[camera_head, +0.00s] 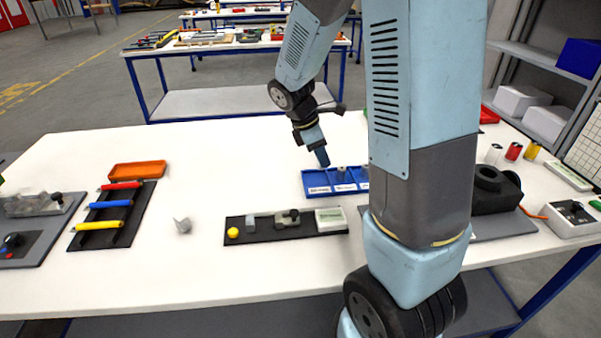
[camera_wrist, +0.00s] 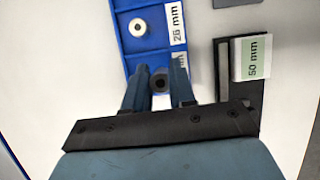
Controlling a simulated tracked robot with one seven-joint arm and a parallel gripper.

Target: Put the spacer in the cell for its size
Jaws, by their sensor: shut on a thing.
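My gripper (camera_head: 322,160) points down at the back left part of the blue tray (camera_head: 320,190). In the wrist view my gripper (camera_wrist: 157,68) is shut on a dark grey round spacer (camera_wrist: 160,82), which lies between the fingertips over the tray (camera_wrist: 122,32). I cannot tell whether the spacer touches the cell floor. The cell beyond it is labelled 26 mm (camera_wrist: 175,22) and holds a pale ring-shaped spacer (camera_wrist: 138,27). The label beside my gripper is partly hidden by a finger. A display reading 50 mm (camera_wrist: 256,58) is on the gauge (camera_head: 288,218).
The gauge's black board (camera_head: 262,236) lies in front of the tray, with a yellow knob (camera_head: 233,233) at its left end. A small grey piece (camera_head: 182,225) lies left of it. An orange tray (camera_head: 137,169) is farther left.

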